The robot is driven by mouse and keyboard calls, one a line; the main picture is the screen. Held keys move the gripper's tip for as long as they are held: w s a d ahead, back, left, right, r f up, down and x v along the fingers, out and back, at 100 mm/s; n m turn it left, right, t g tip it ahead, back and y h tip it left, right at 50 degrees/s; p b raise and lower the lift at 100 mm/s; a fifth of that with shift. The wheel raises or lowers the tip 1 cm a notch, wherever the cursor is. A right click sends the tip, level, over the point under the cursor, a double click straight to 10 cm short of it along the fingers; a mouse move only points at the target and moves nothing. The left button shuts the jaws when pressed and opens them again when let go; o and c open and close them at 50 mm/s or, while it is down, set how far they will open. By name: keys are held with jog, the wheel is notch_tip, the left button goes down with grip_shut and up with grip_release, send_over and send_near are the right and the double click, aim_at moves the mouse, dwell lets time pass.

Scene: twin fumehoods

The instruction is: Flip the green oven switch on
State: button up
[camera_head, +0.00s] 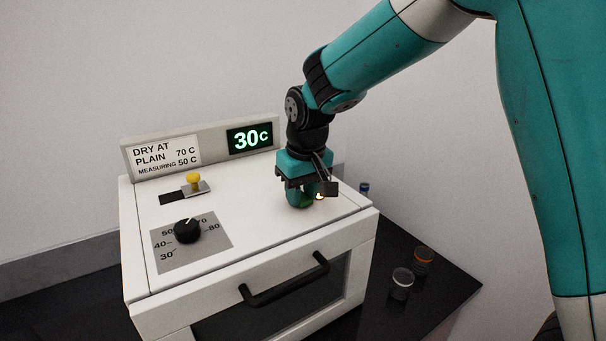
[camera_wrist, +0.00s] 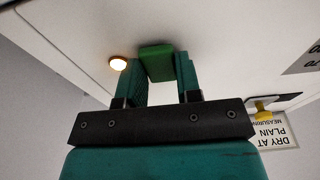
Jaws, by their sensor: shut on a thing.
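The green switch (camera_wrist: 156,62) sits on the oven's white top and lies between my gripper's two fingers in the wrist view. My gripper (camera_wrist: 158,75) is shut on it. In the head view my gripper (camera_head: 303,201) points down at the right part of the oven top, and it hides most of the green switch (camera_head: 306,203). A small round lamp (camera_wrist: 117,63) beside the switch glows warm white; part of it also shows in the head view (camera_head: 320,197). The white oven (camera_head: 345,226) has a green display (camera_head: 250,138) reading 30C.
A black dial (camera_head: 187,231) and a yellow-knobbed slider (camera_head: 194,181) are on the oven top to the left. A sign (camera_head: 166,156) stands behind. The door handle (camera_head: 285,280) is in front. Two small jars (camera_head: 402,283) (camera_head: 423,261) stand on the dark bench at right.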

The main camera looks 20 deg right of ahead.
jog(key=shift+w+r+g+p, duration=0.2)
jog(key=shift+r+g+p, duration=0.15)
jog(key=shift+g+p, duration=0.6)
jog(key=shift+f+p, duration=0.3)
jog(key=shift+p, duration=0.1)
jog(key=o, duration=0.9)
jog(key=r+b, duration=0.1)
jog(key=r, duration=0.4)
jog(key=r+b, duration=0.1)
jog(key=r, duration=0.5)
jog(key=r+b, duration=0.2)
jog(key=r, duration=0.4)
jog(key=shift+w+a+r, duration=0.1)
jog(key=shift+w+r, duration=0.1)
jog(key=shift+w, duration=0.15)
